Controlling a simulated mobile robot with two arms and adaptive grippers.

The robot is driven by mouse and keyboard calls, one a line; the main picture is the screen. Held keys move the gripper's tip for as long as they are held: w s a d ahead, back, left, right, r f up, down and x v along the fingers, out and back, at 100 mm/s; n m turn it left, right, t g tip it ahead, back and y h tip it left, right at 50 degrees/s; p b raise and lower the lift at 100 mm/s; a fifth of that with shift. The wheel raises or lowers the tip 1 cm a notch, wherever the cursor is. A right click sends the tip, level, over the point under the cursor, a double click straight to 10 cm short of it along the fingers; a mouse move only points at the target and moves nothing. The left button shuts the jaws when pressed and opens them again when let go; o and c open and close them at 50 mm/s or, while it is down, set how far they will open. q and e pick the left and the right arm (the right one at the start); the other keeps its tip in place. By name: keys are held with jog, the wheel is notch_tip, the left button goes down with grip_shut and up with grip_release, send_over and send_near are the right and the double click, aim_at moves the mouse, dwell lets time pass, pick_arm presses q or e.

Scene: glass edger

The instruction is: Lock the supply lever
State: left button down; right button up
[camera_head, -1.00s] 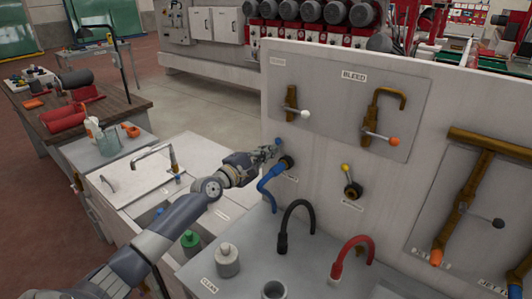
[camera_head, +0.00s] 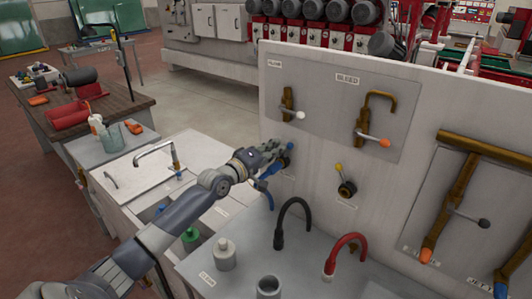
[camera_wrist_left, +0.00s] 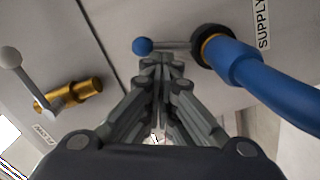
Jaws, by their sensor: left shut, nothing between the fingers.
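The supply lever (camera_wrist_left: 175,45) is a thin metal rod with a blue ball knob (camera_wrist_left: 142,46). It lies nearly level in the left wrist view, running left from a black collar with a thick blue hose (camera_wrist_left: 270,80), beside the "SUPPLY" label (camera_wrist_left: 263,22). My left gripper (camera_wrist_left: 160,62) is shut and empty. Its fingertips appear just below the rod and knob; whether they touch is unclear. In the head view, my left gripper (camera_head: 284,152) is at the panel, next to the blue knob (camera_head: 290,146), and largely hides the valve. My right gripper is out of view.
Other levers on the panel have white (camera_head: 300,115), orange (camera_head: 386,143), yellow (camera_head: 338,168) and grey (camera_head: 484,222) knobs. A black bent hose (camera_head: 295,205) and a red one (camera_head: 350,240) rise from the counter below. A sink (camera_head: 140,178) is at left.

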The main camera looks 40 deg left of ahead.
pick_arm(q)
jog(key=shift+d+r+m, duration=0.1)
jog(key=shift+d+m, duration=0.35)
jog(key=shift+m, duration=0.35)
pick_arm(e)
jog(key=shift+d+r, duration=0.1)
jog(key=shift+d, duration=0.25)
